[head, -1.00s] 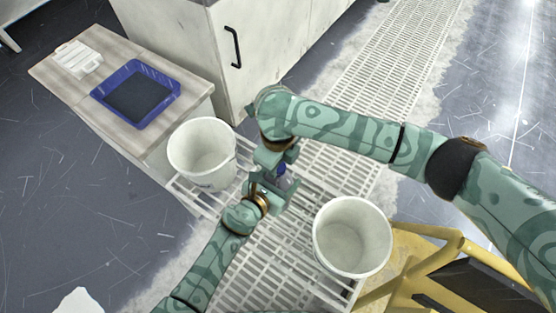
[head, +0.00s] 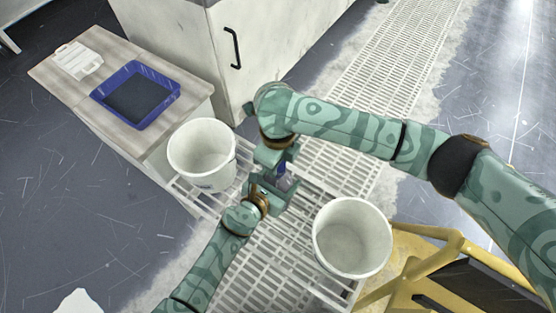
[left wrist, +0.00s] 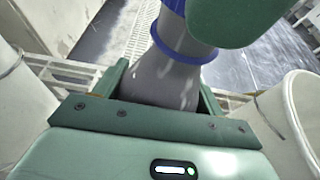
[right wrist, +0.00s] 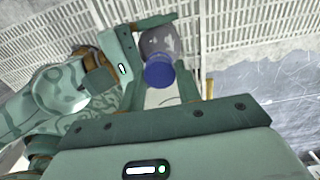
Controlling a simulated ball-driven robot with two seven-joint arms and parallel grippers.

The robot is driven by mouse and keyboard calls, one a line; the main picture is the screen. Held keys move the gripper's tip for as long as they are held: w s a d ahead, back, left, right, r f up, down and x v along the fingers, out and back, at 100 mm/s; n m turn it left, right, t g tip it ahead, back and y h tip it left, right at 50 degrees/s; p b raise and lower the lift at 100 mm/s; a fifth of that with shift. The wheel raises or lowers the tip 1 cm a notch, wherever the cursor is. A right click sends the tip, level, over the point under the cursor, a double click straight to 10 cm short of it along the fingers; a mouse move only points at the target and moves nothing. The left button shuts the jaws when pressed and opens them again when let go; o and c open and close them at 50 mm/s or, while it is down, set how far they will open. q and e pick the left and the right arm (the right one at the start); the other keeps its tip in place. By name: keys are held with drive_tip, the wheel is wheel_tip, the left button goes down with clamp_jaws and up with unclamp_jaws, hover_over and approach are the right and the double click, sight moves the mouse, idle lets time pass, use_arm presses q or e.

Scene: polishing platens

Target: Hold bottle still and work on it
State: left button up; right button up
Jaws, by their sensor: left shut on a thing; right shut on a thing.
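A grey bottle with a blue cap stands between my two grippers; in the head view only a small part of the bottle (head: 286,183) shows. My left gripper (head: 273,190) is shut around its body, and the left wrist view shows the grey body (left wrist: 165,85) between the fingers, with a blue band above. My right gripper (head: 279,157) is above it, shut on the blue cap (right wrist: 159,73). One right finger (left wrist: 235,20) hides part of the top in the left wrist view.
A white bucket (head: 181,172) stands left of the grippers and another white bucket (head: 322,240) to the right, both close. A blue tray (head: 169,103) and a white box (head: 78,60) lie on a low table. A yellow frame (head: 405,275) stands at lower right.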

drive_tip(key=shift+r, duration=0.65)
drive_tip(key=shift+r, duration=2.05)
use_arm(q)
drive_tip(key=o, duration=1.9)
drive_tip(key=shift+o, duration=0.2)
drive_tip(key=shift+a, duration=0.1)
